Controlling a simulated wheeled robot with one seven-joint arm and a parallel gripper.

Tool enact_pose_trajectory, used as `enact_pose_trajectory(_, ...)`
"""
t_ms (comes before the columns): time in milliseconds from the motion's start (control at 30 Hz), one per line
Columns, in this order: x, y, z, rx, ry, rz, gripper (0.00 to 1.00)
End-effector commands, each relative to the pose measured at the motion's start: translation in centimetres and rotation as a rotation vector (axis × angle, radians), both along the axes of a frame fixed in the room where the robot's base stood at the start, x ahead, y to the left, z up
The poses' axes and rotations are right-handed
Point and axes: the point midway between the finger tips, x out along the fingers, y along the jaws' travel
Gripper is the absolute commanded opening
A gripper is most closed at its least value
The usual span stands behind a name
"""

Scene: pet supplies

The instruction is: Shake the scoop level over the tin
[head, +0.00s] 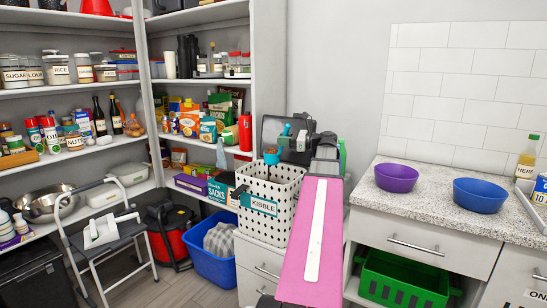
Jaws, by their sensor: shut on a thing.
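The tin is a white, dark-dotted bin (254,194) with a teal KIBBLE label, standing on the counter left of my pink arm. The scoop (271,157) is small and blue, with brown contents showing at its top. It is held over the bin's open top, towards the back, and looks roughly upright. My gripper (290,137), partly dark, is shut on the scoop; its fingers are small and hard to make out against a dark panel behind. Most of the scoop's handle and the inside of the bin are hidden.
A purple bowl (396,178) and a blue bowl (480,196) stand on the speckled counter (427,199) to the right. Shelves of jars and packets fill the left. A step stool (105,235) and a blue crate (208,265) stand on the floor.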

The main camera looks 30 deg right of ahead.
Motion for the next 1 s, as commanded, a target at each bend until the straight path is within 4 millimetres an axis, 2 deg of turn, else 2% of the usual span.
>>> enact_pose_trajectory(33,-0.3,2.1,0.0,0.000,-0.002,0.009,0.00)
enact_pose_trajectory(67,-0.4,3.5,0.0,0.000,-0.001,0.010,0.00)
enact_pose_trajectory(100,-0.2,3.8,0.0,0.001,-0.001,0.008,0.00)
enact_pose_trajectory(200,0.3,-0.3,0.1,0.001,-0.001,0.001,0.00)
enact_pose_trajectory(233,0.1,0.2,0.0,0.001,-0.001,0.004,0.00)
enact_pose_trajectory(300,-0.4,3.5,0.0,0.000,-0.001,0.010,0.00)
enact_pose_trajectory(333,-0.3,4.0,0.0,0.001,-0.001,0.009,0.00)
enact_pose_trajectory(367,0.0,3.1,0.0,0.001,-0.001,0.005,0.00)
enact_pose_trajectory(400,0.3,1.1,0.1,0.001,0.000,0.001,0.00)
enact_pose_trajectory(433,0.4,-0.1,0.1,0.001,-0.001,0.001,0.00)
enact_pose_trajectory(1000,0.0,0.3,0.0,0.001,-0.001,0.005,0.00)
